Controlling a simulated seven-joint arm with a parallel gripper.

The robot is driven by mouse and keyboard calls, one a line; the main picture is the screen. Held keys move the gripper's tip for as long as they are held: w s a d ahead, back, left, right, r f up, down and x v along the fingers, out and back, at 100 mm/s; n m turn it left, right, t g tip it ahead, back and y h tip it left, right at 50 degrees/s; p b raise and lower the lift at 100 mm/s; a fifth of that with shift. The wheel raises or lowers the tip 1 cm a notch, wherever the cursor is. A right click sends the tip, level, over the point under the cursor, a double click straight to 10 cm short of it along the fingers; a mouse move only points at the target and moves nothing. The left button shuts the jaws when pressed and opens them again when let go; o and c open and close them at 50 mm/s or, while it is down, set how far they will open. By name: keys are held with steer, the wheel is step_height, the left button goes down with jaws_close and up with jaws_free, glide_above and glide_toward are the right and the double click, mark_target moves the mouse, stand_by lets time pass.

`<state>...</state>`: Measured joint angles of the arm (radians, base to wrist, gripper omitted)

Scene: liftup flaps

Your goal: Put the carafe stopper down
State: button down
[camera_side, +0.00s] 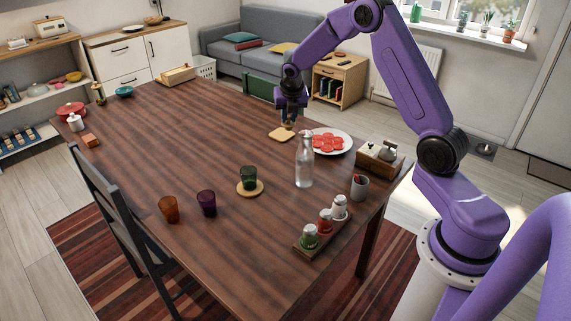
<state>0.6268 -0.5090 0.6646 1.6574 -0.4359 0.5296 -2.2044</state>
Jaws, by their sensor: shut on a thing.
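A clear glass carafe (304,167) stands upright on the dark wooden table, right of the middle. My gripper (289,119) is beyond the carafe and up to its left in the picture, pointing down. It is shut on the carafe stopper (289,125), a small light piece at the fingertips, mostly hidden by them.
A white plate (346,143) with red slices lies just right of my gripper. A wooden caddy (374,158), a grey cup (359,188) and a tray with several jars (309,239) line the right side. A green glass (248,177) stands on a round coaster. The table's left middle is clear.

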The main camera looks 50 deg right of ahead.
steer(key=w+d+f, duration=0.1)
steer(key=f, duration=0.5)
steer(key=w+d+f+n, duration=0.1)
steer(key=w+f, duration=0.1)
steer(key=f, duration=0.4)
steer(key=w+d+f+n, duration=0.1)
steer(key=f, duration=0.4)
steer(key=shift+w+d+f+t+y, duration=0.15)
steer(key=shift+d+f+t+y, duration=0.15)
steer(key=shift+f+y, duration=0.1)
steer(key=shift+f, duration=0.1)
steer(key=c, duration=1)
jaws_free()
